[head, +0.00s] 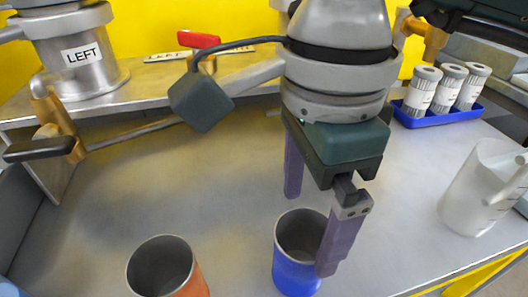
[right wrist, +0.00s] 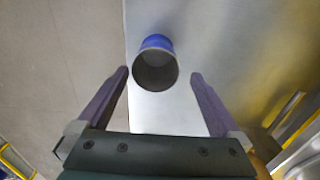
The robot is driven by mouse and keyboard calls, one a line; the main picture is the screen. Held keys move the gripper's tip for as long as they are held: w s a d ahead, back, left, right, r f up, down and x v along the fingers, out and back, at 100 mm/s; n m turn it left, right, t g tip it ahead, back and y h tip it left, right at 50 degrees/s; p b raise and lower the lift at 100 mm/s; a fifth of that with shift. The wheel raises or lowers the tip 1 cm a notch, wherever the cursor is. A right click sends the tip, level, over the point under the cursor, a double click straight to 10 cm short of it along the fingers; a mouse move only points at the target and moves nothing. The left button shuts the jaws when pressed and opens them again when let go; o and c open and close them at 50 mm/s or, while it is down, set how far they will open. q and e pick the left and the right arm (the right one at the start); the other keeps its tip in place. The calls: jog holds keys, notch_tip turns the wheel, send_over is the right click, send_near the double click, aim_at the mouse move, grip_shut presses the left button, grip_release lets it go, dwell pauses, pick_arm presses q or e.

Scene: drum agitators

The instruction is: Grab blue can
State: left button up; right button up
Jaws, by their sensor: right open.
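The blue can (head: 296,262) stands upright and open-topped on the grey work surface, at the bottom middle of the head view. My right gripper (head: 312,232) is above it, open, with one purple finger in front of the can's right side and the other behind it to the left. In the right wrist view the blue can (right wrist: 157,62) lies just past the fingertips, roughly centred between them, and the gripper (right wrist: 160,78) holds nothing. I cannot tell whether a finger touches the can. My left gripper is not in view.
An orange can (head: 165,270) stands left of the blue one. A white jug (head: 480,190) is at the right. A blue tray (head: 440,116) with white-labelled cylinders is at the back right. A metal vessel labelled LEFT (head: 82,55) is at the back left. The surface between is clear.

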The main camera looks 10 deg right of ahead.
aim_at(299, 232)
jog(key=f, duration=0.2)
jog(key=shift+s+a+f, duration=0.15)
jog(key=shift+s+f, duration=0.15)
jog(key=shift+f+b, duration=0.3)
jog(key=shift+f, duration=2.5)
jog(key=c, duration=1.3)
jog(key=shift+o, duration=0.2)
jog(key=shift+r, duration=0.1)
